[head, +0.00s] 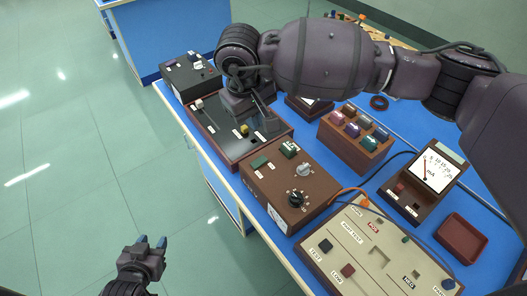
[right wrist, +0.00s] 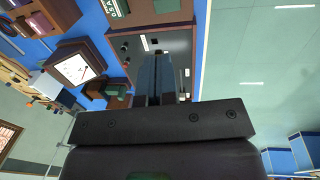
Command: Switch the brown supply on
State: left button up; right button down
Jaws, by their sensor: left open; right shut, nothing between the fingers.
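The brown supply (head: 290,192) is a brown box on the blue bench, with a pale knob (head: 303,169), a black knob (head: 296,198) and a small green part (head: 289,149) on its top. A brown box at the top edge of the right wrist view (right wrist: 160,12) may be the same one. My right gripper (head: 267,122) is shut and empty, above the dark panel box (head: 222,143) behind the brown supply. Its fingers (right wrist: 160,62) point at that panel in the right wrist view. My left gripper (head: 151,242) is open and empty, over the floor left of the bench.
A beige test box (head: 370,262) stands in front, with a meter (head: 433,166) and red tray (head: 462,238) at right. A wooden rack (head: 354,150) of coloured pieces and a black box (head: 187,76) stand further back. My right arm hides part of the bench.

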aim_at(262, 159)
jog(key=shift+f, duration=0.1)
jog(key=f, duration=0.4)
jog(key=d+f+p, duration=0.1)
jog(key=f, duration=0.4)
jog(key=w+f, duration=0.1)
jog(key=f, duration=0.3)
jog(key=shift+w+d+f+p, duration=0.1)
jog(key=shift+d+f+p, duration=0.25)
jog(key=b, duration=0.1)
jog(key=f+b, duration=0.1)
jog(key=b, duration=0.1)
jog(key=shift+w+d, duration=0.1)
jog(key=shift+w, duration=0.1)
jog(key=shift+r+y, duration=0.25)
jog(key=shift+y, duration=0.05)
jog(key=shift+s, duration=0.1)
